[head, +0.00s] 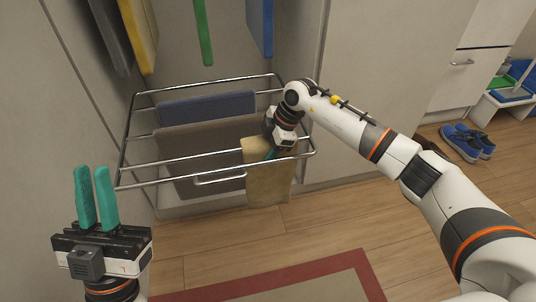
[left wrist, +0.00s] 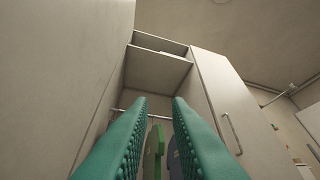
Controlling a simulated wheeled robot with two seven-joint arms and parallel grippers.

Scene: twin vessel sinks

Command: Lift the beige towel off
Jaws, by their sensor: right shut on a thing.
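The beige towel (head: 268,187) hangs over the front rail of a chrome pull-out rack (head: 165,181) in the head view, its lower end near the floor. My right gripper (head: 271,154) reaches down from above to the towel's top edge at the rail and is shut on it; only a little of its teal fingers shows. My left gripper (head: 93,171) is at the lower left, pointing up, its teal fingers apart and empty. In the left wrist view the same fingers (left wrist: 160,98) frame an empty gap.
A blue towel (head: 208,107) and a grey-brown towel (head: 200,150) hang on the rack behind. Grey, yellow, green and blue items hang above. A cabinet wall (head: 60,90) stands close at left. Blue shoes (head: 467,142) and a red-bordered mat (head: 325,271) lie on the floor.

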